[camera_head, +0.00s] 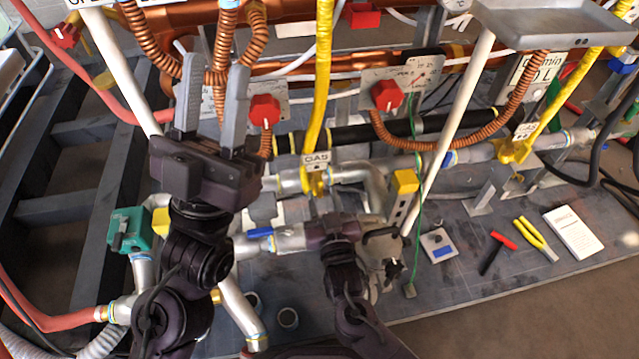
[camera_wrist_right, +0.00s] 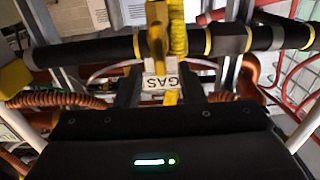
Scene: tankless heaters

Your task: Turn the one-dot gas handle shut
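The one-dot gas tag (camera_head: 316,161) hangs at the centre of the head view, below a yellow gas hose. Its yellow handle (camera_head: 314,184) is at the pipe just under the tag, partly hidden. In the right wrist view the GAS tag (camera_wrist_right: 161,86) and yellow valve part (camera_wrist_right: 157,35) are straight ahead. My right gripper (camera_head: 338,225) is just below and in front of the handle. Its dark fingers appear apart on either side of the tag in the wrist view, with no visible grip on it. My left gripper (camera_head: 211,95) is open and empty, raised at the left.
A second yellow gas handle (camera_head: 513,151) with a tag is at the right. Red knobs (camera_head: 387,94) sit behind. A blue-handled pipe (camera_head: 262,234) is left of my right gripper. Red-handled tool (camera_head: 497,246), yellow pliers (camera_head: 535,238) and white notepad (camera_head: 572,233) lie on the board.

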